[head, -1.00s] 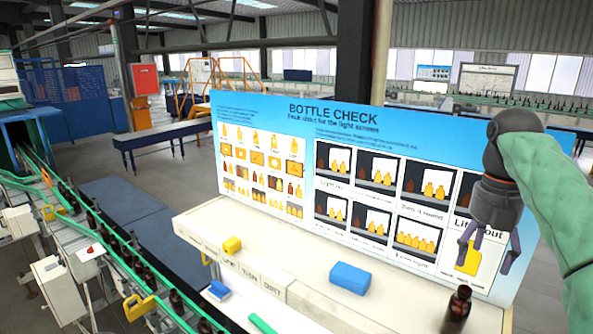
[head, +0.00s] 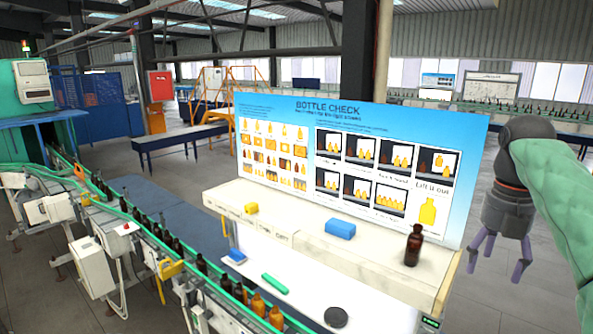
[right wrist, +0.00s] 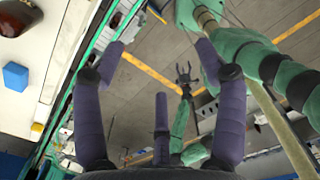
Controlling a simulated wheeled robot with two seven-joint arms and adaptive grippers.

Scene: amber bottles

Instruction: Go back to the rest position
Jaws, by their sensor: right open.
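My right gripper (head: 498,262) hangs fingers down at the right of the head view, to the right of the board's edge. My left gripper is out of the head view. A small dark gripper on a green arm (right wrist: 184,75), seemingly my left one, shows far off in the right wrist view, too small to judge.
The Bottle Check board (head: 470,195) stands behind the ledge. A blue block (head: 341,229) and a yellow block (head: 251,208) lie on the ledge. A white worktop (head: 300,290) holds a dark disc (head: 336,317). A bottle conveyor (head: 150,235) runs at left. Floor lies open at right.

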